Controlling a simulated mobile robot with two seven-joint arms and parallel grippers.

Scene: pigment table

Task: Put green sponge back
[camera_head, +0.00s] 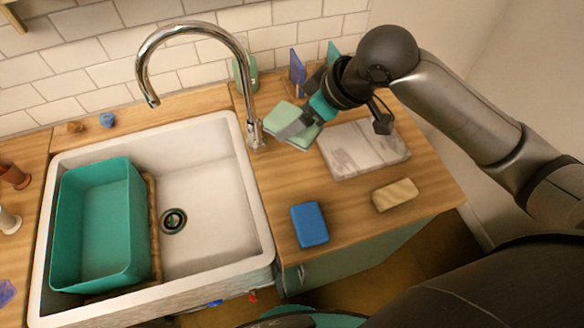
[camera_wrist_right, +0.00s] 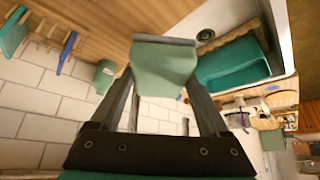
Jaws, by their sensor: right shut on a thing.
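The green sponge (camera_head: 304,137) is pale green and shows in the head view to the right of the tap, over the wooden counter. My right gripper (camera_head: 295,126) is shut on it, with one grey finger lying across its visible face. In the right wrist view the sponge (camera_wrist_right: 163,68) is between the two fingertips of my right gripper (camera_wrist_right: 162,82), with a grey edge along its top. I cannot tell whether it touches the counter. My left gripper is not in view.
The white sink (camera_head: 200,180) holds a teal tub (camera_head: 100,225). A chrome tap (camera_head: 245,95) stands close left of the sponge. A blue sponge (camera_head: 310,224), beige sponge (camera_head: 396,194) and folded grey cloth (camera_head: 363,150) lie on the counter. A blue upright piece (camera_head: 297,66) stands near the wall.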

